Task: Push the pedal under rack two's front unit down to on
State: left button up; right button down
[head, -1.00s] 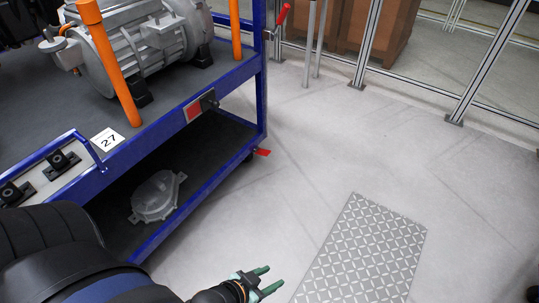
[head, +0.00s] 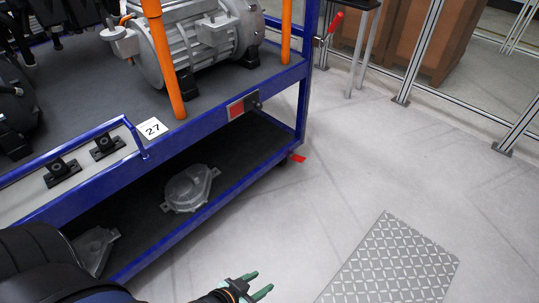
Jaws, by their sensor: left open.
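A small red pedal (head: 297,158) sticks out low at the near right corner of the blue cart (head: 225,118), beside a dark caster (head: 282,166). Its tilt is too small to tell. No label naming rack two is visible; the cart carries a white tag (head: 152,129) reading 27. My left gripper (head: 262,282) has green fingers apart with nothing between them. It shows at the bottom edge, in front of the cart and well apart from the pedal. My right gripper is not in view.
A motor (head: 200,40) stands on the cart's top between orange posts (head: 163,60). Grey castings (head: 190,189) lie on the lower shelf. A red lever (head: 336,22) stands behind the cart. A patterned floor plate (head: 395,262) lies at the right. Grey floor between is clear.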

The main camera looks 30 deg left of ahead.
aim_at(298, 158)
jog(key=i+u, duration=0.15)
jog(key=u, duration=0.3)
jog(key=i+u, duration=0.1)
jog(key=u, duration=0.35)
jog(key=i+l+u, duration=0.15)
jog(key=u, duration=0.3)
jog(key=i+l+u, duration=0.45)
jog(key=l+u, duration=0.2)
jog(key=i+l+u, duration=0.1)
jog(key=l, duration=0.2)
jog(key=i+l+u, duration=0.1)
jog(key=l, duration=0.2)
jog(key=i+l+u, duration=0.1)
jog(key=l, duration=0.2)
jog(key=i+l, duration=0.1)
jog(key=l, duration=0.3)
jog(key=i+l, duration=0.1)
jog(key=l, duration=0.3)
jog(key=i+l, duration=0.15)
jog(key=l, duration=0.25)
jog(key=i+l, duration=0.1)
jog(key=l, duration=0.3)
jog(key=u, duration=0.05)
